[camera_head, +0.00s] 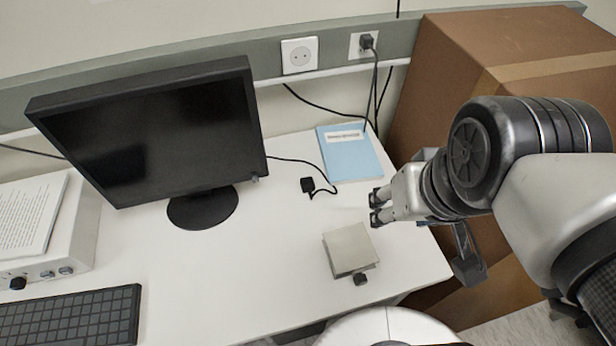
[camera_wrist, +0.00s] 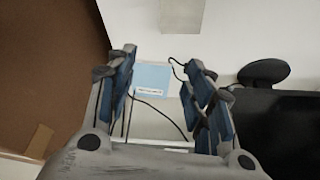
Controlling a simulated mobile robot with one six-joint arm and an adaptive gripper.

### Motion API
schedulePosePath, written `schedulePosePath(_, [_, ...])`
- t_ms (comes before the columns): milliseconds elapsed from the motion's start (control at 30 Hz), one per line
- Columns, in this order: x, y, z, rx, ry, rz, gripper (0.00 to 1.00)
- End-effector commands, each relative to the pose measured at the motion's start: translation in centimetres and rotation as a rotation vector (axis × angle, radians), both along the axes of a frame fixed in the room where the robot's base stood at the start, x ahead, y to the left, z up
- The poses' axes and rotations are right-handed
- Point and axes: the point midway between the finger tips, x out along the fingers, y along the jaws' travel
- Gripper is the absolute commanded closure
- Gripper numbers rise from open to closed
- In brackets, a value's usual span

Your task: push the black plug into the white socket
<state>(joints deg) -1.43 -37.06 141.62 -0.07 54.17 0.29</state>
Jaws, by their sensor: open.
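The black plug (camera_head: 307,185) lies on the white desk, right of the monitor stand, with a thin black cord attached. The white socket (camera_head: 299,55) is on the grey wall rail behind the desk, right of the monitor, and is empty. My gripper (camera_head: 376,207) is open and empty, to the right of the plug and apart from it, over the desk's right side. In the wrist view my gripper's fingers (camera_wrist: 160,68) stand spread. A black cord loop (camera_wrist: 176,67) shows by the right finger there; I cannot make out the plug itself.
A second socket (camera_head: 362,47) holds another black plug. A light blue booklet (camera_head: 349,153) lies behind my gripper. A monitor (camera_head: 150,130) stands left, a beige box (camera_head: 350,249) lies in front, and a large cardboard box (camera_head: 500,60) stands right.

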Motion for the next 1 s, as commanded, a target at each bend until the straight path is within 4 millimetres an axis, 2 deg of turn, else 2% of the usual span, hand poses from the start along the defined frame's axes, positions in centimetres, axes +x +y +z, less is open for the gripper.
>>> schedulePosePath(100, [3.9,1.3,1.2,0.0,0.065,0.038,0.47])
schedulePosePath(233, [8.9,3.5,1.3,-0.005,0.137,0.084,0.47])
schedulePosePath(367, [13.9,6.2,0.0,-0.014,0.209,0.129,0.47])
schedulePosePath(500, [18.3,9.3,-2.8,-0.027,0.28,0.171,0.47])
schedulePosePath(600, [20.4,11.3,-5.0,-0.036,0.319,0.195,0.47])
schedulePosePath(733, [22.1,13.0,-7.2,-0.046,0.353,0.215,0.47])
schedulePosePath(833, [22.7,13.6,-8.2,-0.049,0.365,0.222,0.47])
schedulePosePath(1000, [22.9,13.8,-8.5,-0.051,0.369,0.224,0.47])
